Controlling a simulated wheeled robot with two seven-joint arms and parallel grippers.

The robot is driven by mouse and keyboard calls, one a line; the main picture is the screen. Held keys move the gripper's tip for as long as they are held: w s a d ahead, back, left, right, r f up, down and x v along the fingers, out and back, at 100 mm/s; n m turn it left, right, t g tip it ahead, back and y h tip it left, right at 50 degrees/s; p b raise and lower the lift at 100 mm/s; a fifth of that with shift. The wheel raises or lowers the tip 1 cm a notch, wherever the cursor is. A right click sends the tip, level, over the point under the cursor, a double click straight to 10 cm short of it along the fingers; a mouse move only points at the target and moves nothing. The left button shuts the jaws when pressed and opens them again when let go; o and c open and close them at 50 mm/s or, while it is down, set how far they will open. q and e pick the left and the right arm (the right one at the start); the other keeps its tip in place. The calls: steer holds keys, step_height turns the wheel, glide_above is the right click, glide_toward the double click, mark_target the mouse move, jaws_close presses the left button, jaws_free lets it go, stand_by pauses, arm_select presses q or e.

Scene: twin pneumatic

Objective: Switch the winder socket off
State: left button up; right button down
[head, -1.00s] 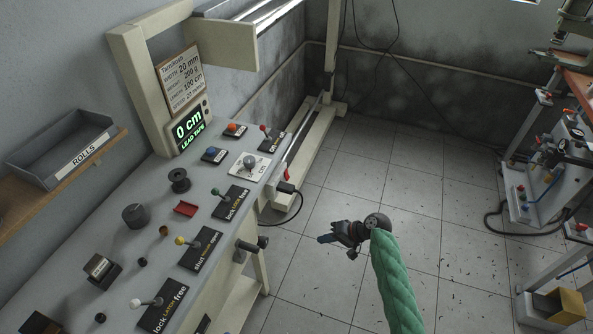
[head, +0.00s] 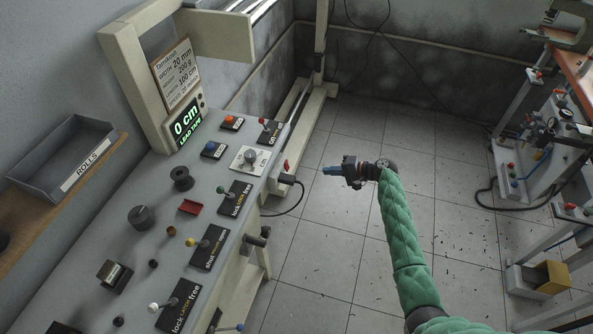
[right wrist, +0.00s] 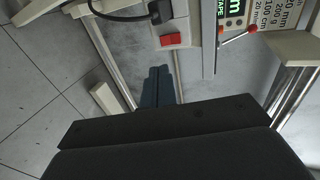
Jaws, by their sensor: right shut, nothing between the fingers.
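The winder socket (right wrist: 174,22) is a pale box on the machine's side, with a black plug (right wrist: 160,11) in it and a red rocker switch (right wrist: 171,39) beside the plug. In the head view the plug (head: 287,178) and red switch (head: 286,165) show small at the bench's right edge. I cannot tell the rocker's position. My right gripper (head: 326,171) is shut and empty, its blue fingers pointing left toward the socket with a gap between. In the right wrist view its fingertips (right wrist: 158,72) appear just below the red switch. My left gripper is not in view.
A black cable (head: 299,203) hangs from the plug. The bench (head: 157,190) carries levers and knobs; a lever with a red ball (head: 263,122) stands near the socket. A display (head: 185,123) reads 0 cm. The tiled floor (head: 330,240) is free around my right arm.

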mark_target(287, 165)
steer(key=shift+a, duration=0.1)
